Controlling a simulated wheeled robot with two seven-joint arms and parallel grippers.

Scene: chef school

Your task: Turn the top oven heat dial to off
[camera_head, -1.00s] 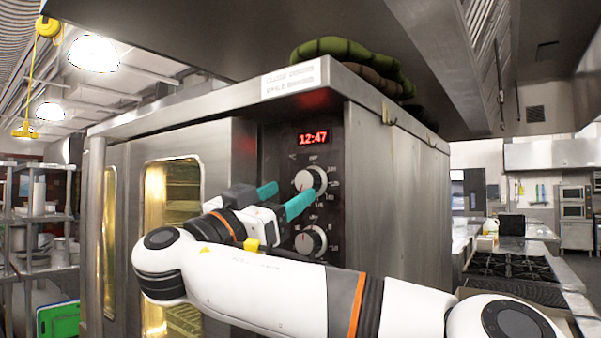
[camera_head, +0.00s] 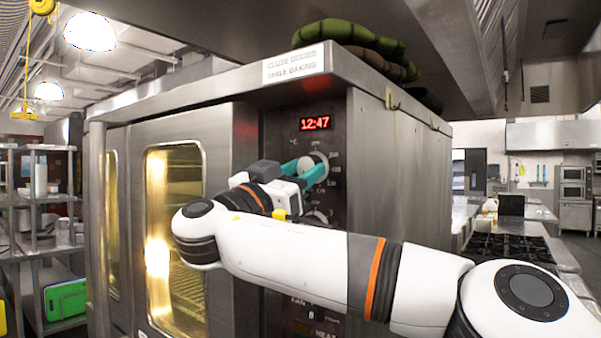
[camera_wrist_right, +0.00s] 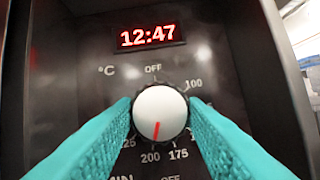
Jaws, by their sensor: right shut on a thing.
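The top oven heat dial (camera_head: 317,161) is a round white knob on a dark ring, below the red 12:47 clock. In the right wrist view the dial (camera_wrist_right: 158,108) has a red line pointing down, close to the 200 mark. OFF is printed above it, with °C to its left. My right gripper (camera_head: 306,172) has teal fingers, shut on the dial from both sides. In the wrist view its fingers (camera_wrist_right: 160,118) flank the knob and cover part of the scale. My left gripper is out of view.
A lower dial (camera_head: 320,217) is partly hidden behind my right arm. The oven door (camera_head: 222,160) with its lit window is left of the panel. Cloths (camera_head: 362,50) lie on the oven's top. A stove (camera_head: 508,249) stands at the right.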

